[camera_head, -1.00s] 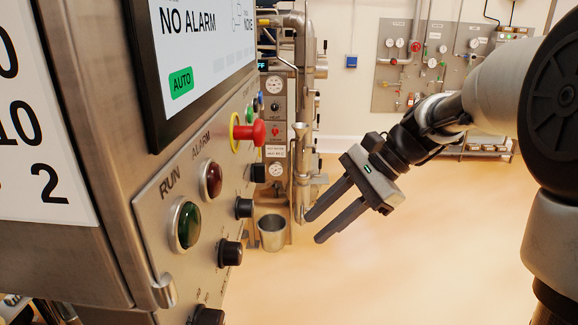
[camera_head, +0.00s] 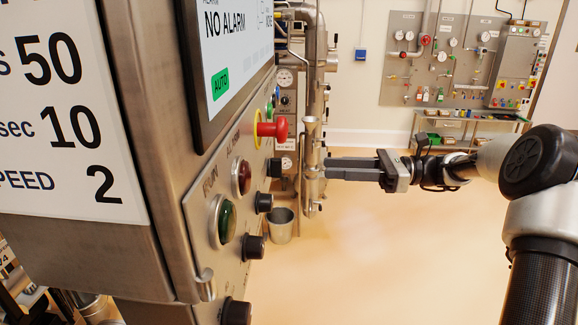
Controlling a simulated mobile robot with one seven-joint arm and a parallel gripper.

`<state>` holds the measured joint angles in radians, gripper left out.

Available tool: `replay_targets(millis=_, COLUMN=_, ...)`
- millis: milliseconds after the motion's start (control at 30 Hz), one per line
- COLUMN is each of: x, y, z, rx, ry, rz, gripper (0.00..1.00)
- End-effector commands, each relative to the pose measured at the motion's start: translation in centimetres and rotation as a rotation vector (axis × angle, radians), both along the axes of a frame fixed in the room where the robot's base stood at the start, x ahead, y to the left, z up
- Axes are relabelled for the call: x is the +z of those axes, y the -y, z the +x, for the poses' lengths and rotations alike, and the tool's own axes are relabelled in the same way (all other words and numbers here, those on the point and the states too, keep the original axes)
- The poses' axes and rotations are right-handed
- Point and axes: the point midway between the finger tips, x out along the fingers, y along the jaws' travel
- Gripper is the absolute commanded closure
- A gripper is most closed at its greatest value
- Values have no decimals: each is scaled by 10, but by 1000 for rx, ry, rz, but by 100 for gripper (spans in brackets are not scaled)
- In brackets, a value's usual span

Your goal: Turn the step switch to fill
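Several black rotary knobs sit on the steel control panel at left: an upper knob (camera_head: 275,167), a second knob (camera_head: 264,202), a third knob (camera_head: 253,247) and a low front knob (camera_head: 236,312). Their labels are too oblique to read, so I cannot tell which is the step switch or where it points. My gripper (camera_head: 329,168) is to the right of the panel, level with the upper knobs, its fingers pointing left. The two fingers show apart, nearly in line with the view, with nothing held. It touches no knob that I can see.
A red emergency button (camera_head: 272,129) with a yellow collar juts from the panel. A green RUN lamp (camera_head: 226,221) and red ALARM lamp (camera_head: 243,177) are near the knobs. A vertical steel pipe (camera_head: 312,150) and bucket (camera_head: 281,226) stand behind. The floor at right is clear.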

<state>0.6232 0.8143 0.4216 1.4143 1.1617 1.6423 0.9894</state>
Motion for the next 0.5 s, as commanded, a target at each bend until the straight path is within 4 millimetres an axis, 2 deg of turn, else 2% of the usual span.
replay_targets(millis=33, x=1, y=-13, z=0, rx=4, ry=-1, rz=0, gripper=69)
replay_targets(millis=300, x=1, y=-71, z=2, rx=3, ry=-1, rz=0, gripper=69)
replay_targets(millis=500, x=1, y=-101, z=3, rx=1, ry=1, rz=-1, gripper=69)
